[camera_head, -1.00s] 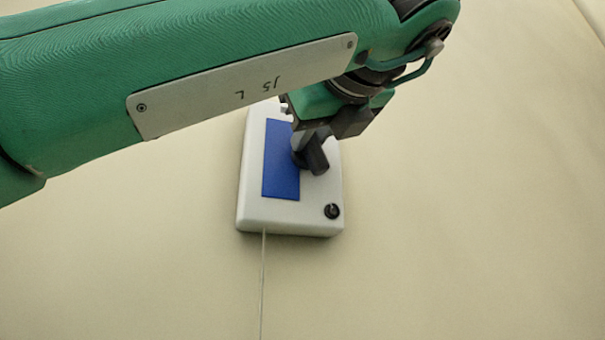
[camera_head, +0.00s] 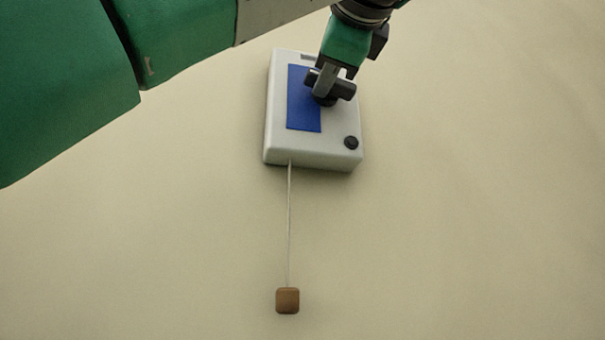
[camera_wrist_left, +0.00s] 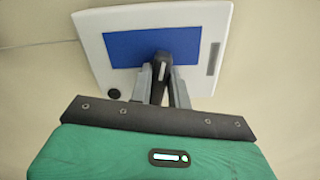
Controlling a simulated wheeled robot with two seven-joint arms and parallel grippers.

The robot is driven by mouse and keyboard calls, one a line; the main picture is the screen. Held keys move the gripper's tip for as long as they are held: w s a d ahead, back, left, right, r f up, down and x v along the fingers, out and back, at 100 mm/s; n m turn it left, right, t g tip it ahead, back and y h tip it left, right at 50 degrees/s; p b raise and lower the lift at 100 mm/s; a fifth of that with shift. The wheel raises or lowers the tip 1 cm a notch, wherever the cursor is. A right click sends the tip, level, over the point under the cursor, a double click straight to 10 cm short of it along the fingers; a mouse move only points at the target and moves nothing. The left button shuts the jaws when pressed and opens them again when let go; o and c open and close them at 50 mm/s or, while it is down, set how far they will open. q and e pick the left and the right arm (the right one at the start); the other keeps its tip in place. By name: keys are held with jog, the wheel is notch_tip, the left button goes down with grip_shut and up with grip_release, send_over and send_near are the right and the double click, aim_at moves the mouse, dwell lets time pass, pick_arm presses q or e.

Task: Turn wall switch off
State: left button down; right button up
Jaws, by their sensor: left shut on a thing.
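The wall switch is a white box (camera_head: 280,145) with a blue panel (camera_head: 304,115) on the pale wall. A black rotary handle (camera_head: 343,89) sits on its face beside the blue panel. My left gripper (camera_head: 325,80) is shut on this handle. In the left wrist view the two grey fingers of the gripper (camera_wrist_left: 162,85) lie on either side of the black handle (camera_wrist_left: 161,65), in front of the blue panel (camera_wrist_left: 125,48). The fingers partly cover the handle. My right gripper is not in view.
A small black round knob (camera_head: 351,143) is at the box's lower right corner. A thin cord (camera_head: 289,220) hangs from the box to a brown square block (camera_head: 288,300). The wall around is bare.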

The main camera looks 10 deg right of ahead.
pick_arm(q)
jog(key=shift+f+n+b, duration=0.15)
jog(key=shift+n+b, duration=0.35)
jog(key=shift+n, duration=1)
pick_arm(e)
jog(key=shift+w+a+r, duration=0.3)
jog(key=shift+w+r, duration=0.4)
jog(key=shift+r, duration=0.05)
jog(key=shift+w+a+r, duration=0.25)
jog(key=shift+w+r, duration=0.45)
pick_arm(q)
jog(key=c, duration=1.3)
grip_release()
jog(key=shift+a, duration=0.1)
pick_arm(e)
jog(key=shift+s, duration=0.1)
